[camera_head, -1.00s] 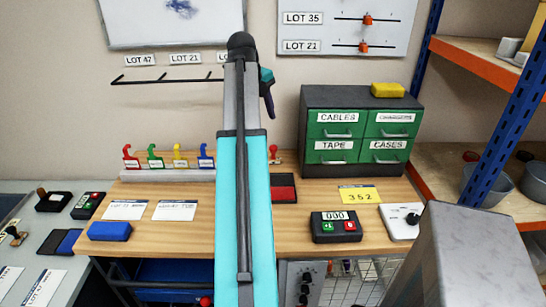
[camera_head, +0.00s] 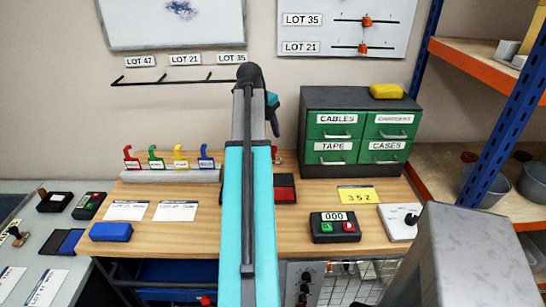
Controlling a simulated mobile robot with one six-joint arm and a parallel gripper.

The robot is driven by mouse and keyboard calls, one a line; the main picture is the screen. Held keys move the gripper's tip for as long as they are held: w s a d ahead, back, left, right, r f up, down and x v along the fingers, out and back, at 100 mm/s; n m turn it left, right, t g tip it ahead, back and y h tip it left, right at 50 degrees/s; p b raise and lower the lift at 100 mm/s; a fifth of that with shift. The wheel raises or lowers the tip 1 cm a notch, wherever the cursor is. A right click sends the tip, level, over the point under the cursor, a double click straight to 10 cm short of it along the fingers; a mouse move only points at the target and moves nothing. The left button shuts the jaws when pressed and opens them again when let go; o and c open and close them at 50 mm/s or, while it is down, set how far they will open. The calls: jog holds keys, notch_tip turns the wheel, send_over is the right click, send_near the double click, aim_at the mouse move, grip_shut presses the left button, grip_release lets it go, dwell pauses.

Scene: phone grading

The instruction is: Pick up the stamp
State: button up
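A small stamp with a red handle (camera_head: 278,153) stands at the back of the wooden desk, mostly hidden behind my arm. A red ink pad (camera_head: 285,188) lies in front of it. My gripper (camera_head: 275,128) hangs at the far end of my raised arm, above and near the red stamp in the picture. Its fingers are too small and dark to tell whether they are open. A second stamp-like object (camera_head: 17,234) lies on the grey table at the left, near a blue ink pad (camera_head: 68,242).
A green drawer cabinet (camera_head: 355,132) with a yellow block (camera_head: 386,91) on top stands right of the stamp. A rack with coloured hooks (camera_head: 170,174) is to the left. A counter (camera_head: 335,227) sits at the desk's front. A wall rail (camera_head: 165,80) is behind.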

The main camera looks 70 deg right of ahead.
aim_at(272, 147)
dwell(0.3)
jog(key=shift+p+x, duration=0.85)
jog(key=shift+x, duration=1.75)
jog(key=shift+s, duration=0.1)
jog(key=shift+r, duration=0.1)
jog(key=c, duration=1.1)
